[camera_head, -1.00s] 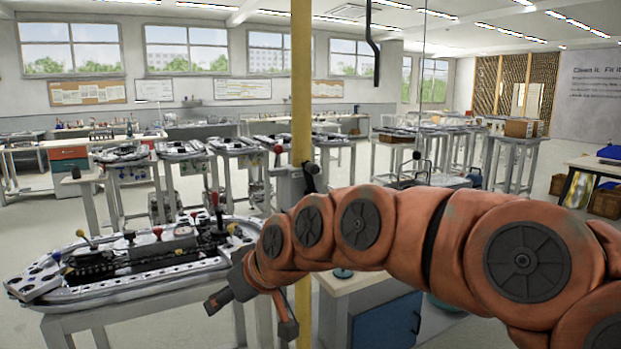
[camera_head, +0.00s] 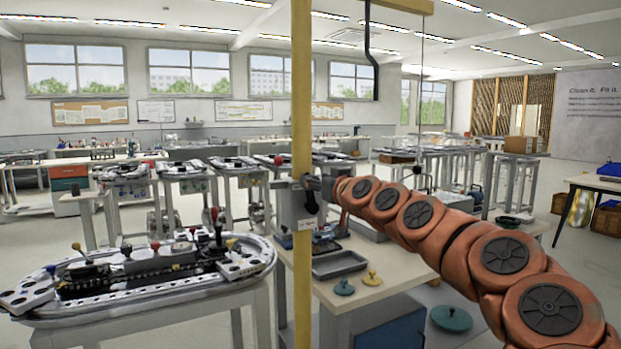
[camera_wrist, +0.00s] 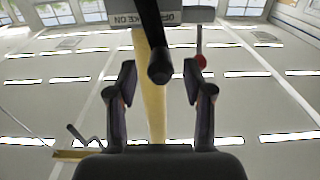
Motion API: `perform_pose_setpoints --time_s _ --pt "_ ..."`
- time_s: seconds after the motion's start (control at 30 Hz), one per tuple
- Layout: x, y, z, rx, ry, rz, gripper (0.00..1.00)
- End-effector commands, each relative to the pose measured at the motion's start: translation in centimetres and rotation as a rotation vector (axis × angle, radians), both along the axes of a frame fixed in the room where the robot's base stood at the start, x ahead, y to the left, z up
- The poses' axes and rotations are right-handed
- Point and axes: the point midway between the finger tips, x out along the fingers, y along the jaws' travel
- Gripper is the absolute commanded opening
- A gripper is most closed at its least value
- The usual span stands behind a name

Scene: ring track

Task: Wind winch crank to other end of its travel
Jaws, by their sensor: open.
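The grey winch (camera_head: 292,203) is mounted on the yellow post (camera_head: 302,90), with a dark crank handle (camera_head: 311,203) in front. In the wrist view the crank handle (camera_wrist: 159,73) points toward the camera and appears between my fingertips, not clearly touching either.
A workbench (camera_head: 400,280) below holds a grey tray (camera_head: 339,264) and small green and yellow knobbed pieces. A track table (camera_head: 140,280) stands at left. A thin line (camera_head: 422,100) hangs from the yellow boom (camera_head: 410,6) at right.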

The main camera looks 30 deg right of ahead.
Motion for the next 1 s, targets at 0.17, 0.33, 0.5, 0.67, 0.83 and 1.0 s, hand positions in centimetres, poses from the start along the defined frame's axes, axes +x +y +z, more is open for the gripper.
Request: perform_pose_setpoints --time_s 0.17,0.33,0.5,0.67,0.83,1.0 --pt "2.1 -0.1 0.0 0.000 0.002 0.001 0.51" --pt "3.2 -0.2 0.0 -0.001 0.000 0.001 0.51" --pt "3.5 -0.3 0.0 0.000 0.000 -0.001 0.51" --pt "3.6 -0.3 0.0 0.000 0.000 -0.001 0.51" --pt "3.6 -0.3 0.0 0.000 0.001 0.000 0.43" --pt "3.6 -0.3 0.0 0.000 0.001 0.000 0.25"
